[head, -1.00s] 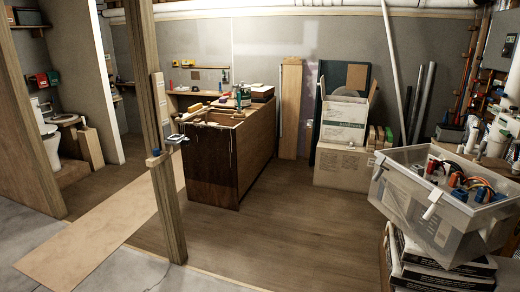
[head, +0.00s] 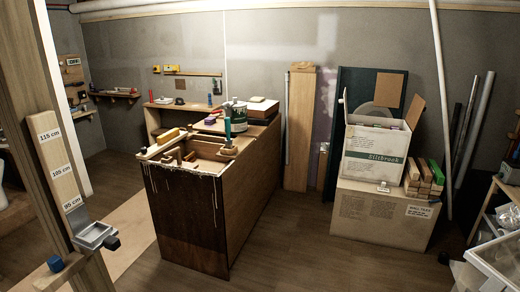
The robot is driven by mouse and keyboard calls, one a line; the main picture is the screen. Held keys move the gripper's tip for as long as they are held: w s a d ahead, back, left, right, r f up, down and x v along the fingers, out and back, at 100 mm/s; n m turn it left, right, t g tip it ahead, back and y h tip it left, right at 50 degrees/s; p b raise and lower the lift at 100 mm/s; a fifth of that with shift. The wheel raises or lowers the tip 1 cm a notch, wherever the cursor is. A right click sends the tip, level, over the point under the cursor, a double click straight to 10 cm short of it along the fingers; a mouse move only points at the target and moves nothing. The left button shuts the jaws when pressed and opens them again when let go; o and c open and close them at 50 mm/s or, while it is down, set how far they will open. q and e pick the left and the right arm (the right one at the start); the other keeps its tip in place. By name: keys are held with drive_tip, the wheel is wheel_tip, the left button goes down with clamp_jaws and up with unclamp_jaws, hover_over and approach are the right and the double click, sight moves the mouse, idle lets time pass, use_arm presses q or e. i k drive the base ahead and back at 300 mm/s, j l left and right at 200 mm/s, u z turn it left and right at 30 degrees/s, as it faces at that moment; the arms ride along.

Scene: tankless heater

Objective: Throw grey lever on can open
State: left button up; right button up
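A can (head: 236,116) with a light label and a dark rim stands upright on the wooden bench (head: 190,215), toward the back of its top. A teal-handled tool (head: 227,130) stands in front of the can and covers part of it. The grey lever is too small to make out at this distance, so I cannot tell its position. Neither of my grippers is in view.
A wooden post (head: 62,165) with height labels and a grey bracket (head: 94,234) stands close at left. Cardboard boxes (head: 375,215) stand at right. A clear plastic bin (head: 497,258) is at the lower right. Floor (head: 310,245) right of the bench is free.

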sight(226, 105)
drive_tip(key=i+u, duration=0.15)
drive_tip(key=i, duration=0.45)
drive_tip(key=i+l+u, duration=0.15)
drive_tip(key=i, duration=0.45)
drive_tip(key=i+l+u, duration=0.1)
drive_tip(key=i+l, duration=0.15)
drive_tip(key=i, duration=0.3)
drive_tip(key=i+u, duration=0.15)
drive_tip(key=i+j, duration=0.05)
drive_tip(key=i, duration=0.05)
